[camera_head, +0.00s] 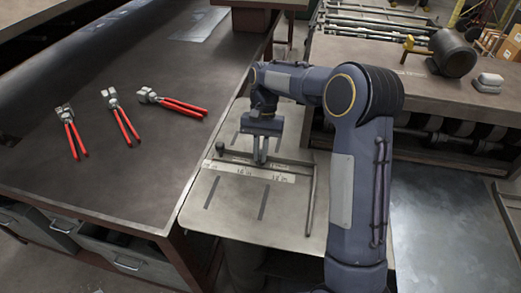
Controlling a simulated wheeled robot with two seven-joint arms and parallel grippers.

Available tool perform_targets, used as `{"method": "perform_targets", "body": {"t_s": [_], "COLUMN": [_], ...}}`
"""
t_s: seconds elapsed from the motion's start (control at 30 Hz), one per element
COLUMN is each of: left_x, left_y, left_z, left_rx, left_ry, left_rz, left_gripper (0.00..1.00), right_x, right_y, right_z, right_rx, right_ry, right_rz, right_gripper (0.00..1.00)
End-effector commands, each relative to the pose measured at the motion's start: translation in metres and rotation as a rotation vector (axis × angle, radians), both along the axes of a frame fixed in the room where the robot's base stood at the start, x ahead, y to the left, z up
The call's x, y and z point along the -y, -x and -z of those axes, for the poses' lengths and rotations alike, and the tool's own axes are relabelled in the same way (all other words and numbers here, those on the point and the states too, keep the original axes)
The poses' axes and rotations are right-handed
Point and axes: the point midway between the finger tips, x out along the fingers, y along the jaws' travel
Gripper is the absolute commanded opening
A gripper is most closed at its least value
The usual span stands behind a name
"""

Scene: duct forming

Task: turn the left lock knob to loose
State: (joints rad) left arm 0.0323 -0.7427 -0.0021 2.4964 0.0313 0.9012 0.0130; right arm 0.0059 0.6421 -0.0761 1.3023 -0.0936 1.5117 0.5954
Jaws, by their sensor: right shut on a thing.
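My right gripper (261,154) points down over the pale plate and is shut at the middle of a dark cross bar (236,153). Its fingers hide what they grip; by its place on the bar it looks to be a lock knob. How far the knob is turned cannot be seen. A small dark upright piece (219,147) stands at the bar's left end. A pale strip with markings (233,167) lies along the near side of the bar. My left gripper is not in view.
Several red-handled hand tools (122,122) lie on the dark bench (60,170) at left. A dark cylinder (452,53), a small yellow-ended tool (410,45) and a pale block (489,82) sit on the right bench. A thin rod (311,205) borders the plate's right side.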

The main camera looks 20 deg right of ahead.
Motion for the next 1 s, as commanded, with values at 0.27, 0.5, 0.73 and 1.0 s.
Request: {"method": "perform_targets", "body": {"t_s": [0.27, 0.5, 0.73, 1.0], "left_x": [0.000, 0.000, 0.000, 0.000], "left_y": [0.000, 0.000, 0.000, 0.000], "left_z": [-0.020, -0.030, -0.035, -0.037], "left_rx": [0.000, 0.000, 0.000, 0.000], "left_ry": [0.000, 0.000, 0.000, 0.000], "left_rz": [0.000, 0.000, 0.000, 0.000], "left_gripper": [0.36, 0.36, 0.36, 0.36], "right_x": [-0.001, -0.002, -0.002, -0.002], "right_y": [0.001, 0.001, 0.001, 0.001], "right_z": [0.001, 0.002, 0.004, 0.005], "right_rx": [-0.009, -0.010, -0.010, -0.010], "right_ry": [0.001, 0.001, 0.000, 0.000], "right_rz": [-0.179, -0.337, -0.436, -0.477], "right_gripper": [0.00, 0.00, 0.00, 0.00]}}
